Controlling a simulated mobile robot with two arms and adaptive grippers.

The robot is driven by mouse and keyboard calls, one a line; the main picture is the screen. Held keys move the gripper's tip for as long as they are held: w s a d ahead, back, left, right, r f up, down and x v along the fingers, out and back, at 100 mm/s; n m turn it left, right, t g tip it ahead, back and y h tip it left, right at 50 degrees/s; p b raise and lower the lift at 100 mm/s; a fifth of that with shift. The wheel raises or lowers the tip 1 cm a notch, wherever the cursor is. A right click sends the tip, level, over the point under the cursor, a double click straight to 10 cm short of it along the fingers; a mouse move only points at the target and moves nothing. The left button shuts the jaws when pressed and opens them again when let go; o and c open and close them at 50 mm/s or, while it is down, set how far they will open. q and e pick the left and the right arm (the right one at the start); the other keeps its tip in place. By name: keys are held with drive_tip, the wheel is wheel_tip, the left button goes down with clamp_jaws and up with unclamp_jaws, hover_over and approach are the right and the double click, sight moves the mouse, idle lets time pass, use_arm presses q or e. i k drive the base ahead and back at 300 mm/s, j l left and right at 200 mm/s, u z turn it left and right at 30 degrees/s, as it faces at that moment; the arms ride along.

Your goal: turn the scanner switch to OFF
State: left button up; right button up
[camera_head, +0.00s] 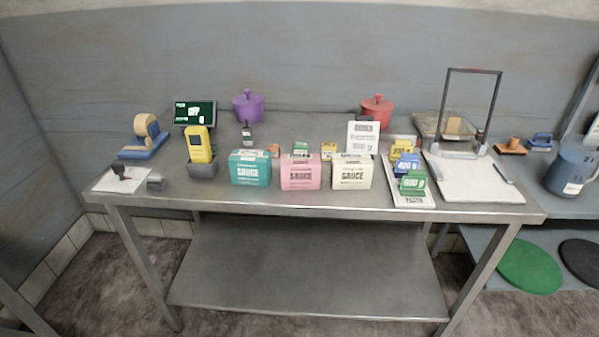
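A yellow handheld device that looks like the scanner (199,144) stands upright in a grey cradle (203,171) on the left part of the steel table. It has a dark patch near its top. A switch on it is too small to make out, so its setting cannot be read. A small display (195,112) with a dark green screen and white marks stands behind it; its text is not clearly legible. A small dark upright item (247,132) stands to the right of the scanner; I cannot tell what it is. Neither of my grippers is in view.
Teal (250,170), pink (300,174) and cream (352,172) sauce boxes line the front edge. A tape dispenser (146,137) and a stamp (122,172) lie left. Purple (248,105) and red (377,110) pots stand behind. Weights (408,167) and a framed board (475,180) are right.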

sight(119, 168)
drive_tip(key=u, duration=1.25)
